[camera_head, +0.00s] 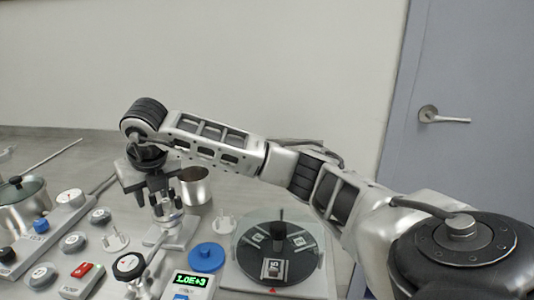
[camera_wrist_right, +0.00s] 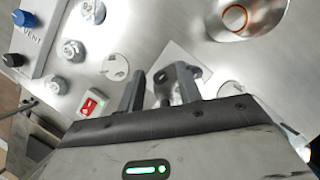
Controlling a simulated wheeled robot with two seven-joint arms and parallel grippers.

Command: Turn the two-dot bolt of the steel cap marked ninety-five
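My right gripper (camera_head: 164,207) points down over a small steel fitting on a square steel plate (camera_head: 180,238). In the right wrist view my right gripper's fingers (camera_wrist_right: 160,88) stand apart, with part of the fitting showing between them. I cannot tell whether they touch it. A glass-topped round carousel (camera_head: 245,270) at the lower middle holds several small labelled pieces. The front piece (camera_head: 273,267) bears a mark that may be ninety-five. No two-dot bolt can be made out. My left gripper is out of view.
A steel cup (camera_head: 196,185) stands just right of the gripper. Several valve knobs, a red pump switch (camera_head: 80,271) and a lidded pot (camera_head: 22,205) fill the left.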

